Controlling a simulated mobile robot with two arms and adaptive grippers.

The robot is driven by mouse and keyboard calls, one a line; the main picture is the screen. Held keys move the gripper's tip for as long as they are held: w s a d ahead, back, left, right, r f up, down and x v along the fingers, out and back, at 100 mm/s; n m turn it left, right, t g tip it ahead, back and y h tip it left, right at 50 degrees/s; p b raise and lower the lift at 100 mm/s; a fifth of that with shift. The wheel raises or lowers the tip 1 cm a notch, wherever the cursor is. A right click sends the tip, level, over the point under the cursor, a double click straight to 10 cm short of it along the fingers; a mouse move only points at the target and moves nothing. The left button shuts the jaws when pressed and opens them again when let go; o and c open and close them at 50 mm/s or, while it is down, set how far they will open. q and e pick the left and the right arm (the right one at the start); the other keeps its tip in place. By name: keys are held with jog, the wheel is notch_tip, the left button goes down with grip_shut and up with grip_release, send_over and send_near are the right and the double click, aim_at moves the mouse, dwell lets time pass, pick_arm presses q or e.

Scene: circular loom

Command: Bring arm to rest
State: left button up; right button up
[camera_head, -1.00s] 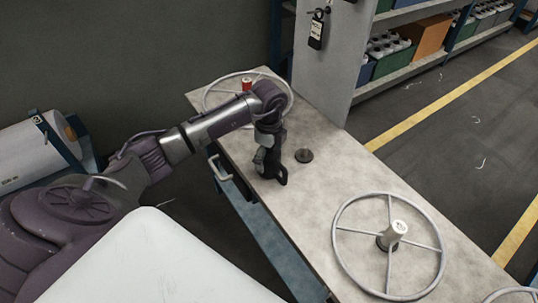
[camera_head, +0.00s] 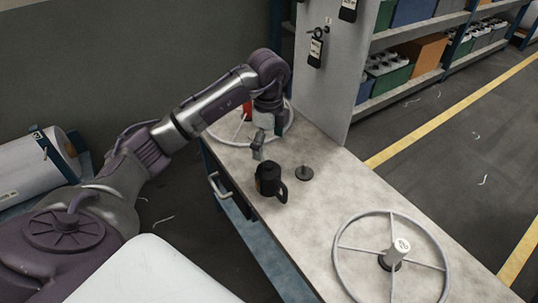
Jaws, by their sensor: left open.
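My left arm reaches from the left over the grey bench (camera_head: 318,225). My left gripper (camera_head: 262,146) hangs open and empty at the arm's end, pointing down. It is just behind and above a black mug (camera_head: 267,182), apart from it as far as I can see. The mug stands upright on the bench with its handle to the right. My right gripper is not in view.
A small dark disc with a pin (camera_head: 304,174) stands right of the mug. A wheel with a white spool (camera_head: 396,248) lies at the front right. Another wheel with a red spool (camera_head: 246,112) lies behind my arm. A grey panel (camera_head: 322,90) borders the bench.

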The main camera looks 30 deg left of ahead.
pick_arm(q)
jog(key=shift+r, duration=0.3)
